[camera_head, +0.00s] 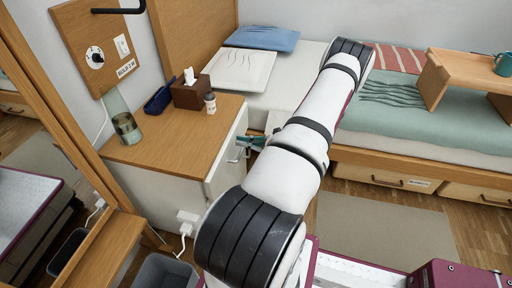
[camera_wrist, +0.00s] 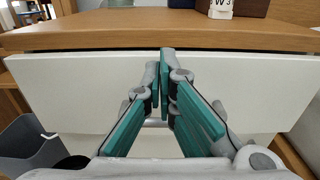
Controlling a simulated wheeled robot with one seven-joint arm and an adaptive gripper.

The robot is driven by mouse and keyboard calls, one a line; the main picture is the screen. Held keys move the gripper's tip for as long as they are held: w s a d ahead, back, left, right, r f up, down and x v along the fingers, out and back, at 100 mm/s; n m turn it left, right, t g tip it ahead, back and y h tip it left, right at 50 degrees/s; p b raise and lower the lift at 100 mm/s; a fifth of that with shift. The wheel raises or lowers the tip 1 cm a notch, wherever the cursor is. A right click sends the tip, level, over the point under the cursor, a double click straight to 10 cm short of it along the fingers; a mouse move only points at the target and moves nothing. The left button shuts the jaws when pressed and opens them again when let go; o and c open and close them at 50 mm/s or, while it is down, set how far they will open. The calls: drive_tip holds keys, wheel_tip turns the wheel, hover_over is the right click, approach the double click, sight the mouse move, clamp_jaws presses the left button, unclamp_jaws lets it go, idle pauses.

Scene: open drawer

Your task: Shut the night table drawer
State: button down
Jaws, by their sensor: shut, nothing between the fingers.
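The night table (camera_head: 170,150) has a wooden top and stands left of my arm in the head view. Its white drawer front (camera_wrist: 75,85) fills the middle of the wrist view, just below the tabletop edge. A narrow dark gap shows between them; the front looks nearly in line with the top, and I cannot tell whether it is fully in. A metal handle (camera_head: 236,157) shows on the front. My gripper (camera_wrist: 164,60), with teal fingers, is shut and empty, its tips at the front's upper middle. I cannot tell whether they touch it.
A bed (camera_head: 350,148) lies behind and right of my arm. A grey bin (camera_wrist: 32,148) stands at lower left in the wrist view.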

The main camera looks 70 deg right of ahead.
drive_tip(key=shift+w, duration=0.85)
